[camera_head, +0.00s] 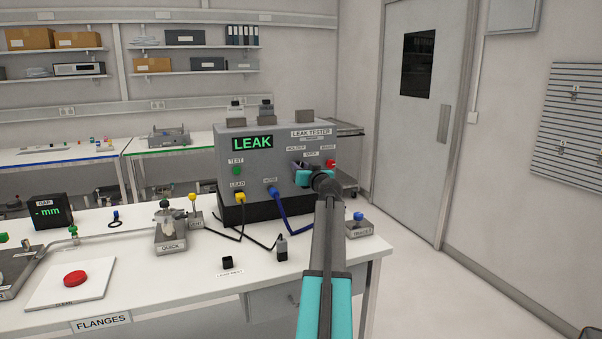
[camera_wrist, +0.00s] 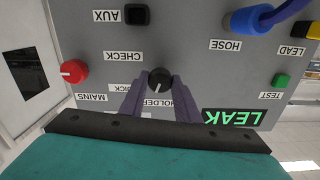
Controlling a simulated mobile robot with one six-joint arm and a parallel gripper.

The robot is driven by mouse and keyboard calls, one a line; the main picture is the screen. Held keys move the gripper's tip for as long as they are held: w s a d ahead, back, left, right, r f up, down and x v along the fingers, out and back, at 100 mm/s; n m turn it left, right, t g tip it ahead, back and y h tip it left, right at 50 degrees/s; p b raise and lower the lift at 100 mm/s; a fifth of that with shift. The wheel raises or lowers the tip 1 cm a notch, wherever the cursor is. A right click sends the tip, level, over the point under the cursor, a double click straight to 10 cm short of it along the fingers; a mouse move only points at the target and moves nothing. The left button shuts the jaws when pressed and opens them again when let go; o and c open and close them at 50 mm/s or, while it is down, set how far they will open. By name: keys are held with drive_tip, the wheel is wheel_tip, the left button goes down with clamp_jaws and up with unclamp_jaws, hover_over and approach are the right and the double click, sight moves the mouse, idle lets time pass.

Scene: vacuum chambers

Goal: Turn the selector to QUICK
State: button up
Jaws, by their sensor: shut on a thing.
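The selector is a round black knob (camera_wrist: 159,80) on the grey front panel of the leak tester (camera_head: 262,150). The wrist view shows it upside down, with a small pale mark on its face; which label it points to is hard to tell. CHECK, a partly covered label ending in ICK, and HOLDER are printed around it. My gripper (camera_wrist: 158,85) has its two purple fingers on either side of the knob, shut on it. In the head view my gripper (camera_head: 299,168) reaches the panel's right part and hides the knob.
A red MAINS knob (camera_wrist: 73,71) sits beside the selector. The yellow LEAD plug (camera_head: 240,197) and blue HOSE plug (camera_head: 271,191) have cables across the white bench (camera_head: 205,280). A fixture marked QUICK (camera_head: 170,240) stands on the bench. The display reads LEAK.

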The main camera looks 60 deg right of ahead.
drive_tip(key=m+b, duration=0.2)
drive_tip(key=m, duration=0.5)
drive_tip(key=shift+s+m, duration=0.15)
drive_tip(key=shift+m, duration=0.25)
drive_tip(key=shift+f, duration=0.1)
drive_tip(key=o, duration=1)
drive_tip(key=shift+o, duration=0.2)
drive_tip(key=shift+a, duration=0.1)
drive_tip(key=b+v, duration=0.1)
drive_tip(key=v, duration=1.2)
drive_tip(key=shift+s+a, duration=0.2)
drive_tip(key=shift+s, duration=0.15)
